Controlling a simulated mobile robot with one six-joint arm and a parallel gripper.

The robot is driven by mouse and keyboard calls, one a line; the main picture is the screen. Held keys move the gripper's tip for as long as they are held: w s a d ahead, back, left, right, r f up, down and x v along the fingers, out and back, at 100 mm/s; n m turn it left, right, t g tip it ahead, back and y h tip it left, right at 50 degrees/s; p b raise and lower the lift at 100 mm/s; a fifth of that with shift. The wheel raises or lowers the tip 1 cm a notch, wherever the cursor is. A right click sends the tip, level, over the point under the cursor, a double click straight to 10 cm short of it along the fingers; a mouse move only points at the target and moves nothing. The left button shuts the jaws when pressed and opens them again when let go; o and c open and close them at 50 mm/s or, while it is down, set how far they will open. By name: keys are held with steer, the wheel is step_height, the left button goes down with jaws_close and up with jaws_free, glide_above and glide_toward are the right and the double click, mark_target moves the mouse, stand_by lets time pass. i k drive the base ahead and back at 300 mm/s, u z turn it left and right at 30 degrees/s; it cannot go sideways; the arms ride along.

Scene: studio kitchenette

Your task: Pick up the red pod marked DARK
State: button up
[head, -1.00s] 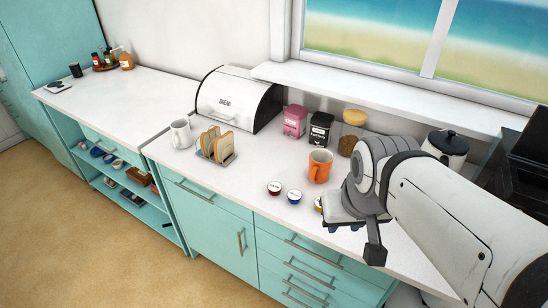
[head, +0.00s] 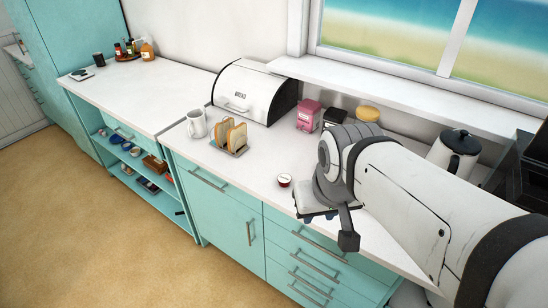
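The red pod (head: 284,180) stands on the white counter, its pale top facing up. The marking on its top is too small to read. My gripper (head: 318,214) is just to the right of the red pod in the picture, nearer the counter's front edge. Its fingers are mostly hidden behind its own body, so I cannot tell whether they are open or shut. The blue and yellow pods and the orange mug are hidden behind my arm.
A toast rack (head: 230,148) and a white mug (head: 197,124) stand left of the pod. Behind are a bread bin (head: 240,90), a pink box (head: 308,116) and a partly hidden black box (head: 335,117). A kettle (head: 455,152) stands at right. Bare counter lies around the red pod.

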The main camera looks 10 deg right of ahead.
mark_target(284, 179)
steer(key=z, duration=1.7)
steer(key=k, duration=0.9)
steer(key=u, duration=0.8)
steer(key=i, duration=1.05)
steer(key=u, duration=0.05)
